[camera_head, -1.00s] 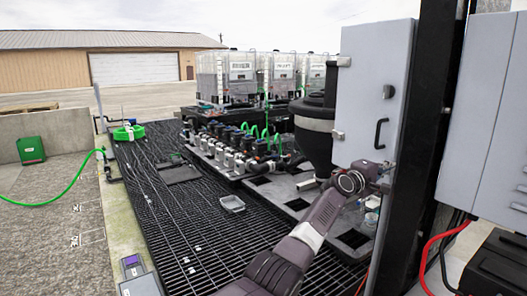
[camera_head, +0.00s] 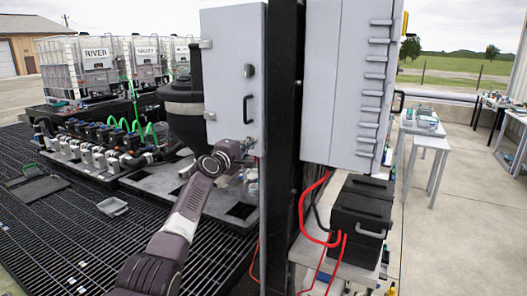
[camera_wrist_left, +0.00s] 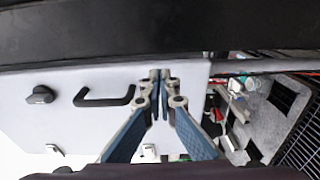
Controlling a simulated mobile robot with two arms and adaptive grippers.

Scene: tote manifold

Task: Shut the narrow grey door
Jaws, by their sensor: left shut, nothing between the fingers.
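The narrow grey door (camera_head: 228,75) is a tall pale panel with a black handle (camera_head: 249,107) near its right edge and hinges at its left edge. It stands just left of the black post (camera_head: 286,130); I cannot tell how large any gap is. My left gripper (camera_head: 250,146) is at the door's lower right, below the handle. In the left wrist view its fingertips (camera_wrist_left: 161,74) are together and empty, in front of the door (camera_wrist_left: 60,120) near one edge, beside the handle (camera_wrist_left: 105,98). I cannot tell whether they touch it. My right gripper is not seen.
A larger grey cabinet (camera_head: 340,80) is right of the post, above a black box (camera_head: 362,215) with red cables. A black tank (camera_head: 184,115) stands behind the door's left edge. Dark grating (camera_head: 60,235) lies at left; open concrete (camera_head: 450,230) at right.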

